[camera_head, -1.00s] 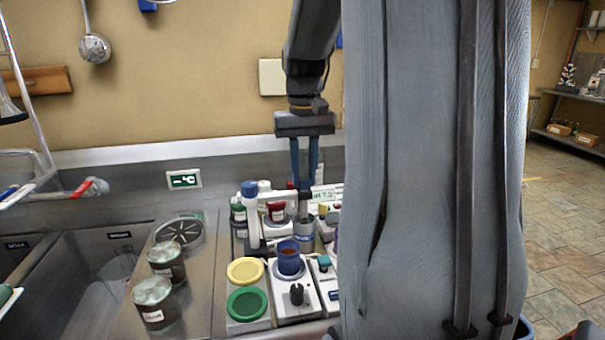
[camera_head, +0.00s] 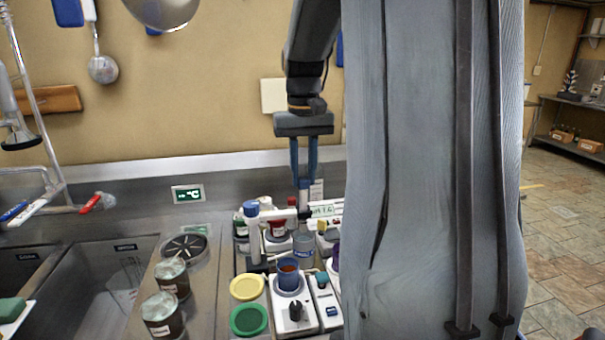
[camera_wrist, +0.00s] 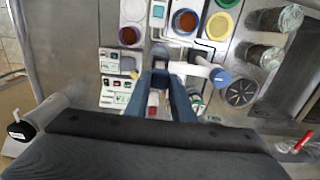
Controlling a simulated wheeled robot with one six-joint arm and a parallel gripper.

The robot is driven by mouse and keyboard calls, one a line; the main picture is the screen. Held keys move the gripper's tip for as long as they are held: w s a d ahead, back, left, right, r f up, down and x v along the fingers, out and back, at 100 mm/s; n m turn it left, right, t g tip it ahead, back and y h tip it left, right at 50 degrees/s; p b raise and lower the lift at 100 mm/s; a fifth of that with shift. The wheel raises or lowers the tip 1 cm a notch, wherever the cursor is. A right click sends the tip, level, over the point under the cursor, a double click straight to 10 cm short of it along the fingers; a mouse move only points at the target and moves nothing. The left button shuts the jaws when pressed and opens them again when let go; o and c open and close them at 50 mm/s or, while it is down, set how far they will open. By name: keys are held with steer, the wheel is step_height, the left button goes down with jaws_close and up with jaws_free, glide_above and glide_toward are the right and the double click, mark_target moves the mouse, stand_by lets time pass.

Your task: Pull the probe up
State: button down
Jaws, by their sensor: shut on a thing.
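My gripper (camera_head: 304,178) points straight down over the equipment tray and is shut on the probe (camera_head: 304,198), a slim upright piece with a pale body. The probe hangs above a grey-and-blue cup (camera_head: 303,248); I cannot tell whether its dark lower tip is still inside the rim. A white stand with a blue cap (camera_head: 252,210) is to the left, and its white arm reaches towards the probe. In the wrist view my gripper's blue fingers (camera_wrist: 170,72) reach down beside the white stand arm (camera_wrist: 203,69); the probe is hard to make out there.
A blue cup with brown contents (camera_head: 288,272), a yellow lid (camera_head: 247,287) and a green lid (camera_head: 249,319) are in front. A meter (camera_head: 323,210) with green digits is behind right. Jars (camera_head: 172,277) and a sink are left.

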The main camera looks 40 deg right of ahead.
steer(key=c, duration=1.6)
jaws_free()
steer(key=shift+w+r, duration=0.15)
steer(key=shift+r, duration=0.25)
steer(key=shift+o, duration=0.4)
steer(key=shift+f, duration=0.15)
steer(key=shift+r+b, duration=1)
steer(key=shift+r, duration=2.9)
